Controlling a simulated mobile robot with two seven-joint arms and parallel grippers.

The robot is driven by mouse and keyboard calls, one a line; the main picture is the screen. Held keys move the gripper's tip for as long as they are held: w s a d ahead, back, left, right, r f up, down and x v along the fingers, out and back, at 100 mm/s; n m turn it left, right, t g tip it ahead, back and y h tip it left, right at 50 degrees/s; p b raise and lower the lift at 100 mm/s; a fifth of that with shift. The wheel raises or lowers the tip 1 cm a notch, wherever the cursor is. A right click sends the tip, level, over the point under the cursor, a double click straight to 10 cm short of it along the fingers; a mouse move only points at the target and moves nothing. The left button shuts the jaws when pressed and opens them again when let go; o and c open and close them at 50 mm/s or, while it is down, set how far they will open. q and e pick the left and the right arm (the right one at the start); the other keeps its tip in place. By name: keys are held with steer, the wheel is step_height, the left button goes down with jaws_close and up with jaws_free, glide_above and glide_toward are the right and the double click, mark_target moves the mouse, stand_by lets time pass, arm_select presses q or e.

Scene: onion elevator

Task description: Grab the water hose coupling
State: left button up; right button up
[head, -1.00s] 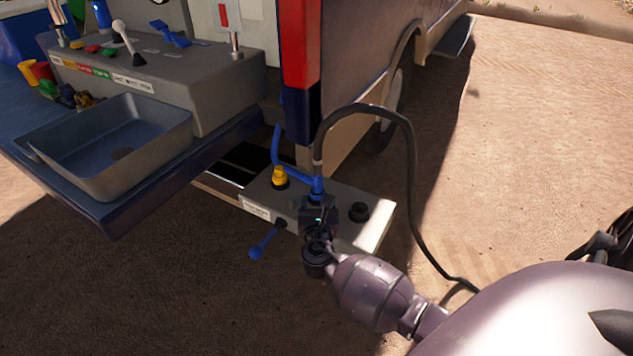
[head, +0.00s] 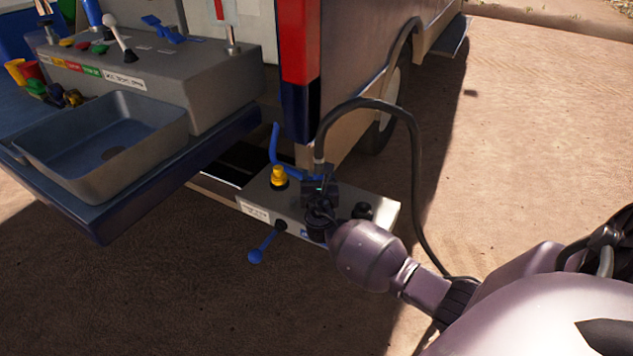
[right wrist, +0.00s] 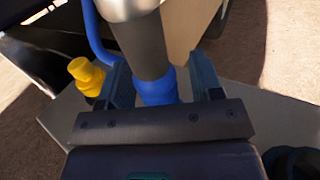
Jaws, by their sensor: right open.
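The water hose coupling (right wrist: 158,90) is blue, with a grey and silver hose end (right wrist: 143,45) running into it. In the right wrist view it lies between the two fingers of my right gripper (right wrist: 162,82), which is open, with a finger on each side. I cannot tell whether the fingers touch it. In the head view my right gripper (head: 319,184) is at the lower end of the black hose (head: 416,170) and hides most of the coupling. My left gripper is not in view.
A grey panel box (head: 384,222) below holds a yellow fitting (head: 279,176), a blue lever (head: 258,254) and a black knob (head: 362,210). A blue pipe (head: 275,143) rises behind. A sink (head: 160,143) on a counter stands left. Open ground lies right.

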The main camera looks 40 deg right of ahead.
steer(key=shift+w+d+r, duration=0.1)
steer(key=shift+w, duration=0.05)
jaws_close()
steer(key=shift+r, duration=0.1)
